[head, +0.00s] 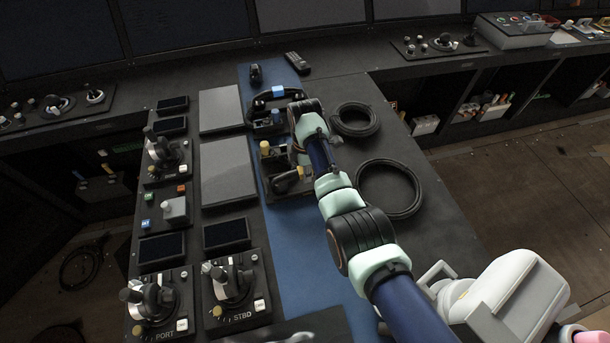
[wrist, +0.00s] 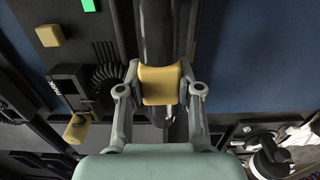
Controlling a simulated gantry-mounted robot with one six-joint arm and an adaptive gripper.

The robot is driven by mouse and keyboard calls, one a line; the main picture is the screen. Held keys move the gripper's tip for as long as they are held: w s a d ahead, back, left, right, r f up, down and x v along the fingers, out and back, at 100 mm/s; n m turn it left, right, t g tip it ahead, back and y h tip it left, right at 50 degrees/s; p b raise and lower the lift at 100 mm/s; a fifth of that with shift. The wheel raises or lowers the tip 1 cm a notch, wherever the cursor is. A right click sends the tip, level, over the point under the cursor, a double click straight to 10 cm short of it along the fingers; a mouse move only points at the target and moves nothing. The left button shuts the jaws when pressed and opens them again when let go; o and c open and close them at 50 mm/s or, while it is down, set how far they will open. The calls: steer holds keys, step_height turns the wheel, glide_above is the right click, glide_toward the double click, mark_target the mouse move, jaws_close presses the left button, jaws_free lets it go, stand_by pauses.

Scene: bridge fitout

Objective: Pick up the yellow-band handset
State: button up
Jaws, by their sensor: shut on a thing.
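The yellow-band handset is a dark bar with a yellow band (wrist: 160,84) around its middle. In the wrist view my gripper (wrist: 160,88) has one finger on each side of that band and is shut on it. In the head view the handset (head: 288,182) shows partly, on or just above a console unit. My arm comes in from the lower right and hides much of my gripper there. I cannot tell whether the handset is clear of its cradle.
Two black cable coils (head: 389,189) (head: 355,119) lie to the right. Grey panels (head: 224,170) and lever units (head: 236,283) stand to the left. A coiled cord (wrist: 110,72) runs beside my left finger.

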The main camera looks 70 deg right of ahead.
jaws_close()
